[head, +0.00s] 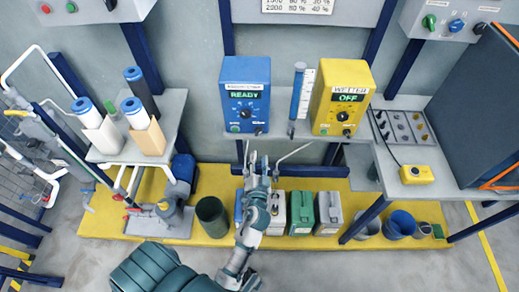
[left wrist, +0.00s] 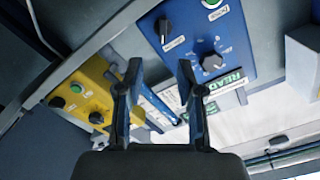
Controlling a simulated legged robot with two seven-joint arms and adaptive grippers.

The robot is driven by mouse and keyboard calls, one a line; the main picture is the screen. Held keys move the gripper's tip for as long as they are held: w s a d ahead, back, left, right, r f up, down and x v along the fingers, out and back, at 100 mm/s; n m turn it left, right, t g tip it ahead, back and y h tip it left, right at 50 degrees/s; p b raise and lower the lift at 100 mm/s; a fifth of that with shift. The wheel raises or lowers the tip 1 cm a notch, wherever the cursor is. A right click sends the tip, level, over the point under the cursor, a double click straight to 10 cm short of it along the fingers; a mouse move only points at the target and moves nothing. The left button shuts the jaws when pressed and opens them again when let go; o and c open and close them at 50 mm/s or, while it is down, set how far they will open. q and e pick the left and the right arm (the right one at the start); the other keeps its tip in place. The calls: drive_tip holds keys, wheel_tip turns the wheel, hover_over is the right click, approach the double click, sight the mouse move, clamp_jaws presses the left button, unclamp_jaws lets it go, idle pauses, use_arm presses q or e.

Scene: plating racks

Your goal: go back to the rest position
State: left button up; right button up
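My left gripper (head: 258,160) is raised in front of the bench, just below the blue control box (head: 245,97), whose display reads READY. In the left wrist view my left gripper (left wrist: 158,72) has its two fingers spread apart with nothing between them. The blue box (left wrist: 215,40) shows there upside down beyond the fingers, with its dark knobs. The yellow control box (head: 342,100) stands to the right on the bench, with its display reading OFF. It also shows in the left wrist view (left wrist: 80,100), at the left. My right gripper is in neither view.
A blue upright tube (head: 297,92) stands between the boxes. The left shelf (head: 175,105) holds several blue-capped bottles. A yellow button box (head: 417,174) lies at right.

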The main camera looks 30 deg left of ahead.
use_arm(q)
drive_tip(key=shift+s+d, duration=0.2)
drive_tip(key=shift+s, duration=0.1)
drive_tip(key=shift+f, duration=0.15)
